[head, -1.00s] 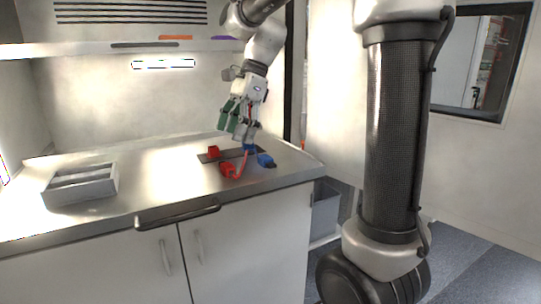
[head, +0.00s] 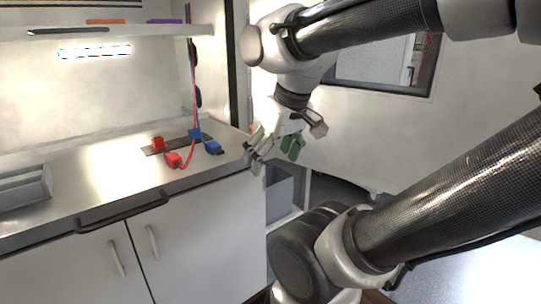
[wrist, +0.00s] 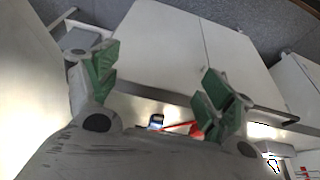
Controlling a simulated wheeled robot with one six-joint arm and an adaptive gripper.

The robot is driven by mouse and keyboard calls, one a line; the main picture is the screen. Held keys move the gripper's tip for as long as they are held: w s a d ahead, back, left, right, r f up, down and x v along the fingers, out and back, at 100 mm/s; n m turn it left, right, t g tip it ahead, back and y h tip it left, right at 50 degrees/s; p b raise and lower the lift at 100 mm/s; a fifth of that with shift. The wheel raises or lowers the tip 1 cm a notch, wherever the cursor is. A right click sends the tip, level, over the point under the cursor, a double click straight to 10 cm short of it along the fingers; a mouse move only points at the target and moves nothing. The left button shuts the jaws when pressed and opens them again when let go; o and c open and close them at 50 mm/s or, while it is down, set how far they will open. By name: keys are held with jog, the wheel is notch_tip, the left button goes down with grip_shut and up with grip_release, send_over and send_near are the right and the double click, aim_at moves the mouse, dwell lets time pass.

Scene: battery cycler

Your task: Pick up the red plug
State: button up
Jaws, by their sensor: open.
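The red plug (head: 174,160) lies on the steel counter at the front edge of a dark plate (head: 178,144), with a red cable rising from it. A second red block (head: 158,142) sits on the plate behind it. My gripper (head: 272,155) is open and empty, to the right of the plug and at the counter's right end, apart from the plug. In the wrist view, my green-padded fingers (wrist: 158,82) are spread; a red piece (wrist: 196,131) shows partly behind the right finger, and I cannot tell which red part it is.
A blue block (head: 195,133) and a blue plug (head: 213,147) are right of the red ones. Red and blue cables (head: 194,75) hang down the back wall. A grey tray (head: 24,188) stands at the counter's left. A handle bar (head: 122,213) runs along the front edge.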

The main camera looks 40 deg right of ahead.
aim_at(173, 156)
jog(key=shift+c, duration=0.2)
